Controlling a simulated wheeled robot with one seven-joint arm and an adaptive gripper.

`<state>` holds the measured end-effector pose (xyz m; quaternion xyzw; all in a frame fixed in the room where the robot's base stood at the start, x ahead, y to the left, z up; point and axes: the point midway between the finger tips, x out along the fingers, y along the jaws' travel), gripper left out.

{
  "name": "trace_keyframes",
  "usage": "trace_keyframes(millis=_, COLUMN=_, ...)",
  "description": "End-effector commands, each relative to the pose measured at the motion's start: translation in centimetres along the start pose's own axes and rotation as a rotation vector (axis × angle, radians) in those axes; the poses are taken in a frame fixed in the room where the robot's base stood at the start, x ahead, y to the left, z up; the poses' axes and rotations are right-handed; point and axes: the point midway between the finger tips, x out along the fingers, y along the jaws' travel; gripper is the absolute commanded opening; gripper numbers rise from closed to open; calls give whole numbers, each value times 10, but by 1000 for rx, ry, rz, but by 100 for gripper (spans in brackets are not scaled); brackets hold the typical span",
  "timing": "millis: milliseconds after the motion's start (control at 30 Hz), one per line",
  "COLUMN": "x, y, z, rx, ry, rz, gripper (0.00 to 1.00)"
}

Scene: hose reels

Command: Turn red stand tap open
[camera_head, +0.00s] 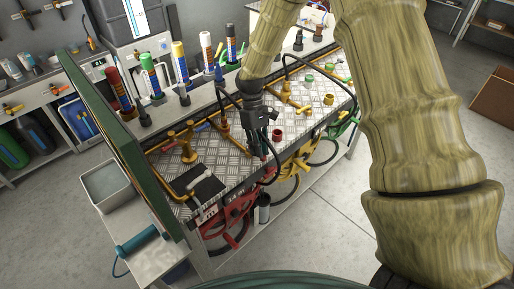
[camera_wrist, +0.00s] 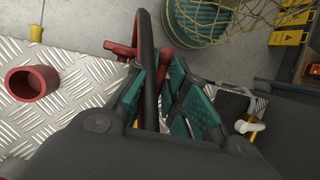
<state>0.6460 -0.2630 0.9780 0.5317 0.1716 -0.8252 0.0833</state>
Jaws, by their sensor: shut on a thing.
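The red stand tap (camera_head: 263,157) shows only as small red bits at my gripper's tips in the head view, on the front edge of the checker-plate bench. My gripper (camera_head: 259,148) points down over it. In the wrist view, red parts of the tap (camera_wrist: 121,49) show beside and between the teal-padded fingers of my gripper (camera_wrist: 162,95). The fingers are closed in on the red part. A dark bar or hose crosses in front, and most of the tap is hidden, so I cannot tell how far it is turned.
A red open cup (camera_wrist: 32,82) stands on the checker plate (camera_wrist: 85,85) beside my gripper; this cup shows in the head view (camera_head: 277,134). Brass pipework (camera_head: 187,150) and black hoses stand close by. Coloured hose reels (camera_head: 228,215) hang below the bench front.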

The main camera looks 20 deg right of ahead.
Motion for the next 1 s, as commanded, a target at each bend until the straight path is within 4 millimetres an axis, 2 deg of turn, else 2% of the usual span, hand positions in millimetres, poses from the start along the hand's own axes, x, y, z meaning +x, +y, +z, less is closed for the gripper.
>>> trace_keyframes(millis=567, x=2, y=3, z=2, rx=-27, ry=-10, rz=12, gripper=0)
trace_keyframes(millis=600, x=2, y=3, z=2, rx=-26, ry=-10, rz=12, gripper=17)
trace_keyframes(millis=700, x=2, y=3, z=1, rx=-26, ry=-10, rz=12, gripper=35)
trace_keyframes(millis=1000, x=0, y=1, z=0, rx=-29, ry=-7, rz=13, gripper=35)
